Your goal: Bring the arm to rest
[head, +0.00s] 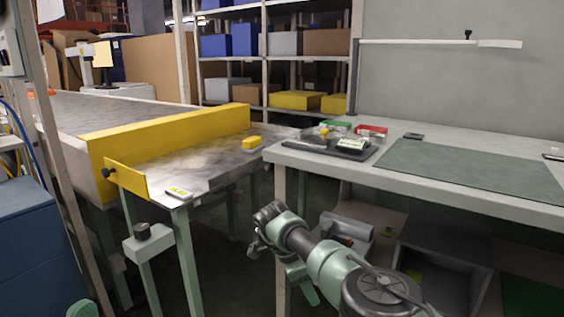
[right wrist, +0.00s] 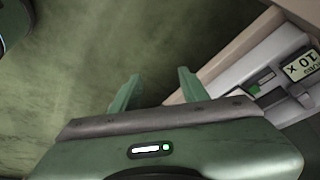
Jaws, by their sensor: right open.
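My right arm reaches in from the bottom right in the head view, folded in front of the workbench. Its gripper (head: 301,283) hangs low beside the bench leg, partly hidden by the wrist. In the right wrist view the two green fingers of the right gripper (right wrist: 158,92) stand apart with nothing between them. My left gripper does not show.
The workbench (head: 480,195) has a green mat (head: 455,167) and a dark scale-like device (head: 342,147). Grey bins (head: 437,275) stand under the bench.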

